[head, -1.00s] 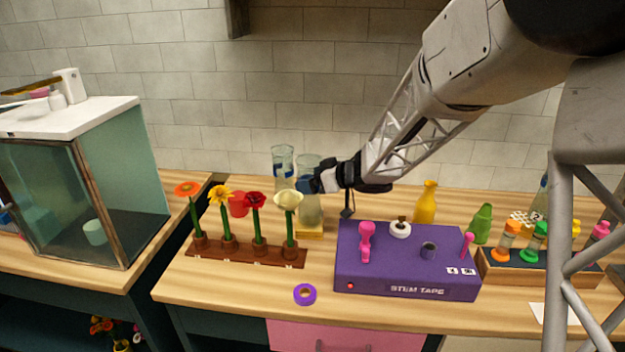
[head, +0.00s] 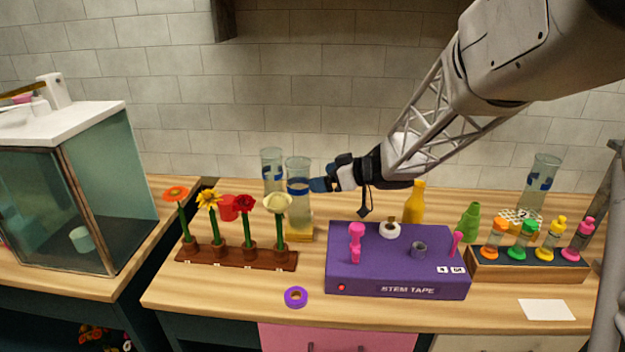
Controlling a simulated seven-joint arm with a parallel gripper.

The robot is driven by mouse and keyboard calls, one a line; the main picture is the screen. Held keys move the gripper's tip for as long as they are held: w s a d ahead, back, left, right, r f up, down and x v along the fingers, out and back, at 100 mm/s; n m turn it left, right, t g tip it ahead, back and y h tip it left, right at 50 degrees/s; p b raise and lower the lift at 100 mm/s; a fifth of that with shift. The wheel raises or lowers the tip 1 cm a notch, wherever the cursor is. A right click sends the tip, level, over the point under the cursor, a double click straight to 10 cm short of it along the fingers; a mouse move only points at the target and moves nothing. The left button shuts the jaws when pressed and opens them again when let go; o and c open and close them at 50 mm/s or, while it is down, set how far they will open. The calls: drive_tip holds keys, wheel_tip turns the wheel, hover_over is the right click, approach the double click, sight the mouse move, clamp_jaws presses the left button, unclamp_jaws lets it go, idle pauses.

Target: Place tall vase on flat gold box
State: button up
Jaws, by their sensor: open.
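A tall clear glass vase (head: 298,206) with a blue band stands upright on the flat gold box (head: 300,234), behind the flower rack. The box's left part is hidden by the white flower. My gripper (head: 316,185) is open, with its blue fingertips just right of the vase at the height of its band. I cannot tell whether a fingertip still touches the glass. A similar glass vase (head: 271,160) stands behind and to the left, partly hidden by flowers. Another banded glass vase (head: 541,180) stands at the far right.
A brown rack (head: 236,259) of several flowers stands in front of the box. A purple stem tape box (head: 398,262), yellow bottle (head: 414,204) and green bottle (head: 469,222) stand to the right. A purple tape roll (head: 296,297) lies near the front edge.

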drive_tip(key=shift+v, duration=2.2)
drive_tip(key=s+d+r+m+t+h, duration=0.2)
drive_tip(key=d+r+m+t+h, duration=0.5)
drive_tip(key=d, duration=0.3)
drive_tip(key=s+d+m+h, duration=0.3)
drive_tip(key=s+d+h, duration=0.3)
drive_tip(key=s+d, duration=0.25)
drive_tip(key=s+f+m+g, duration=0.1)
drive_tip(key=s+f+g, duration=0.1)
drive_tip(key=s, duration=0.7)
drive_tip(key=s+f+m+g, duration=0.1)
drive_tip(key=s+g, duration=0.3)
drive_tip(key=s, duration=0.5)
drive_tip(key=s+f+m+g, duration=0.1)
drive_tip(key=s+f+g, duration=0.2)
drive_tip(key=s, duration=0.6)
drive_tip(key=shift+s+f, duration=0.35)
